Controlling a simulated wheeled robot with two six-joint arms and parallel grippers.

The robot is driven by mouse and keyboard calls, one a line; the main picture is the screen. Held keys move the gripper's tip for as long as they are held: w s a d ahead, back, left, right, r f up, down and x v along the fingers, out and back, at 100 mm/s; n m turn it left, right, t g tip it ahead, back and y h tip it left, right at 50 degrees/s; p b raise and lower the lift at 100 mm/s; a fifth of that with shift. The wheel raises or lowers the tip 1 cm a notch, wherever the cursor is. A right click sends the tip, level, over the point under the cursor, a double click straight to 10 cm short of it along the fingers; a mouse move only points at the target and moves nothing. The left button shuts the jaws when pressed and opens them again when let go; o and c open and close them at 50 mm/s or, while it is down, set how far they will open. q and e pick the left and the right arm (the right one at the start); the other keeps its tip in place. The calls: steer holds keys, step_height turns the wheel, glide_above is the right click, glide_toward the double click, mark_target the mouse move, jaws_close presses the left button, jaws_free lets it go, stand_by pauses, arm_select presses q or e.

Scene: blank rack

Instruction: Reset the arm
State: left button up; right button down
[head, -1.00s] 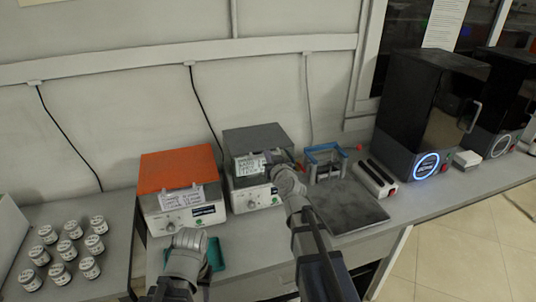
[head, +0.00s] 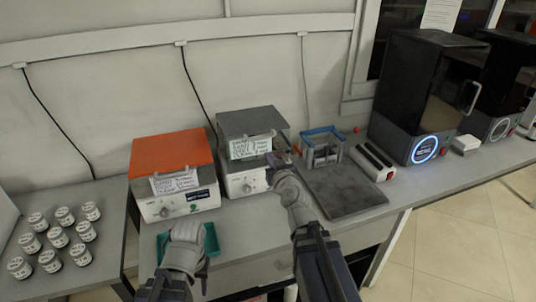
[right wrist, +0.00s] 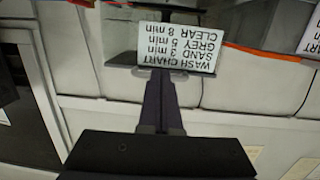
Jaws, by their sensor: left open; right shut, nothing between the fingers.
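My right arm reaches forward in the head view, with its gripper (head: 281,158) beside the right front corner of the grey-topped box (head: 252,122). In the right wrist view its narrow fingers (right wrist: 160,105) are shut with nothing between them. A white wash chart card (right wrist: 178,47) shows upside down beyond the fingertips; the card on the grey-topped box also shows in the head view (head: 250,147). My left gripper (head: 187,232) is low in front of the orange-topped box (head: 171,151), over a teal tray (head: 211,240). Its fingers are hard to make out.
Several white-lidded jars (head: 57,237) stand at the left. A blue-framed rack (head: 322,144), a dark flat plate (head: 342,191) and a slotted white block (head: 375,164) lie to the right. A black cabinet (head: 420,90) with a lit ring stands beyond. Bare bench shows in front of the boxes.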

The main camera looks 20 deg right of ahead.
steer(key=shift+s+f, duration=0.2)
steer(key=s+a+f+n+g+y+p, duration=0.1)
steer(key=s+a+f+n+g+y, duration=0.1)
steer(key=s+a+f+g, duration=0.3)
steer(key=s+a+f+n+g+y, duration=0.1)
steer(key=a+f, duration=0.1)
steer(key=a, duration=0.5)
steer(key=s+a+f+n+g+y+p, duration=0.1)
steer(key=s+a+f+n+g+y, duration=0.1)
steer(key=s+a+f+g, duration=0.3)
steer(key=s+f+g+h+p, duration=0.1)
steer(key=s+g+h, duration=0.2)
steer(key=s, duration=0.4)
steer(key=s+f+m+g+h, duration=0.1)
steer(key=s+f+g+h, duration=0.1)
steer(key=s, duration=0.4)
steer(key=shift+s+f+g+h+p, duration=0.3)
steer(key=shift+s+g+h+p, duration=0.1)
steer(key=shift+g+h, duration=0.15)
